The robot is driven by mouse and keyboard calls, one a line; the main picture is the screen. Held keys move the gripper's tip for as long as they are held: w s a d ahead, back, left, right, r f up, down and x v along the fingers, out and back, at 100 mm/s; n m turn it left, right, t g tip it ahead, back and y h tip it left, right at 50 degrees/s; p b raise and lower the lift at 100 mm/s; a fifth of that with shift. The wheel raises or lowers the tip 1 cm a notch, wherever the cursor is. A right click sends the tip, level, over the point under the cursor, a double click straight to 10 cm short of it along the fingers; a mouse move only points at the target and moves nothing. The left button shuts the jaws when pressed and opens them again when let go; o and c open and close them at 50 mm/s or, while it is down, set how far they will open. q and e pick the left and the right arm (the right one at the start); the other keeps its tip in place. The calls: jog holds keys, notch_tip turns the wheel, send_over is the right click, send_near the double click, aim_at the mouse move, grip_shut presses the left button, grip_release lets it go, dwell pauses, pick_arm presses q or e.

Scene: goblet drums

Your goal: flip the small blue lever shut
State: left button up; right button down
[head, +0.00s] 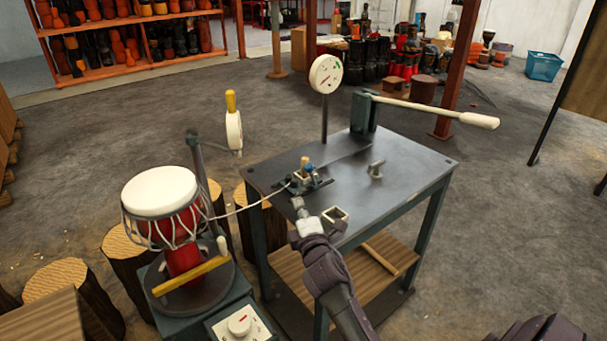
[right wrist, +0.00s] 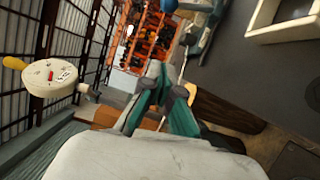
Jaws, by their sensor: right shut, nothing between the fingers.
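A small clamp fixture (head: 310,181) sits near the left edge of the dark metal table (head: 405,165). A small tan and blue upright piece stands on it; its exact lever position is too small to tell. In the right wrist view a blue knob (right wrist: 169,5) shows at the top edge, partly cut off. My right gripper (head: 298,203) is at the table's near left edge, just in front of the fixture and apart from the blue knob. Its fingers (right wrist: 168,92) are shut and empty. My left gripper is out of view.
A pale square frame (head: 336,214) lies at the near table edge beside my right gripper. A cord runs from the fixture to the drum (head: 160,195) stand at left. A round gauge (head: 326,74), a long-handled press (head: 366,112) and a small grey peg (head: 376,168) stand on the table.

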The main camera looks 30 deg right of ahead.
aim_at(312, 176)
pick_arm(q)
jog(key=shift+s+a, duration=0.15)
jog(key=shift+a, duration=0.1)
pick_arm(e)
jog(key=shift+a+r, duration=0.1)
jog(key=shift+r, duration=0.15)
jog(key=x, duration=0.9)
jog(key=shift+w, duration=0.15)
jog(key=d, duration=0.3)
jog(key=shift+w+d+r+p, duration=0.15)
jog(key=shift+d+r+p, duration=0.1)
jog(key=shift+p, duration=0.05)
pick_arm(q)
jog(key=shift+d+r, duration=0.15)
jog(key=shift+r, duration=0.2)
pick_arm(e)
jog(key=shift+d, duration=0.45)
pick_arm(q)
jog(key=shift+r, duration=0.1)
pick_arm(e)
jog(key=shift+r, duration=0.1)
